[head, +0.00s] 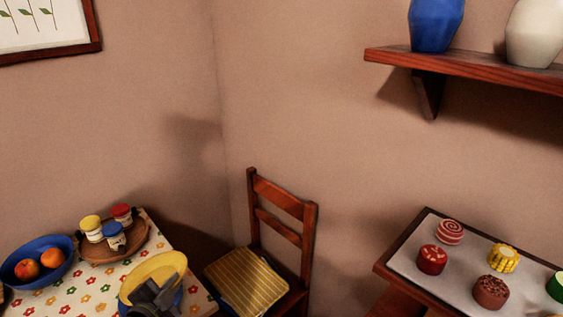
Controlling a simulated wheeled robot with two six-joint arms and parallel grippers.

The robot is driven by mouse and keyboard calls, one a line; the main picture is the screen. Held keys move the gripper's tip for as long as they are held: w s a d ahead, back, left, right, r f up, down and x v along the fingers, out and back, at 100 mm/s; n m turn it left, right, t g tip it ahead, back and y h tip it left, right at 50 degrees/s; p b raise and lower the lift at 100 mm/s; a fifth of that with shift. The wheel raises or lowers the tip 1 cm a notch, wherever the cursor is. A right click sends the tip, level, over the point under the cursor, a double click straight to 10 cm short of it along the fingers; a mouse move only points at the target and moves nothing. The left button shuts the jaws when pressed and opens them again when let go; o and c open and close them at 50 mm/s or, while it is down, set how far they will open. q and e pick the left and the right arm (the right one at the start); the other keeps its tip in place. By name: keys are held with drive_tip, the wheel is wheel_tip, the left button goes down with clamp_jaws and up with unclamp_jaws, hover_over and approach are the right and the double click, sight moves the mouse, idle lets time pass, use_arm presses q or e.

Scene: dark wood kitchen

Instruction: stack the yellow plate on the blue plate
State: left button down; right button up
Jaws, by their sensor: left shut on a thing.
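The yellow plate (160,263) is at the right front of the flowered table. My left gripper (158,290) is shut on its near part, with the dark fingers over the plate. The blue plate (179,298) shows only as a strip of rim below and beside the yellow plate; the rest is hidden by the plate and my gripper. I cannot tell whether the two plates touch. My right gripper is not in view.
A blue bowl (15,280) with fruit stands at the left. A wooden tray (133,247) with several small jars is behind the plates. A chair (287,200) with a striped cushion is right of the table. A counter (408,262) with round items is far right.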

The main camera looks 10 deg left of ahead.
use_arm(q)
drive_tip(key=s+d+r+m+g+h, duration=0.1)
drive_tip(key=s+d+r+m+h, duration=0.4)
drive_tip(key=s+d+r, duration=0.7)
drive_tip(key=shift+g+h, duration=0.4)
drive_tip(key=shift+h, duration=0.2)
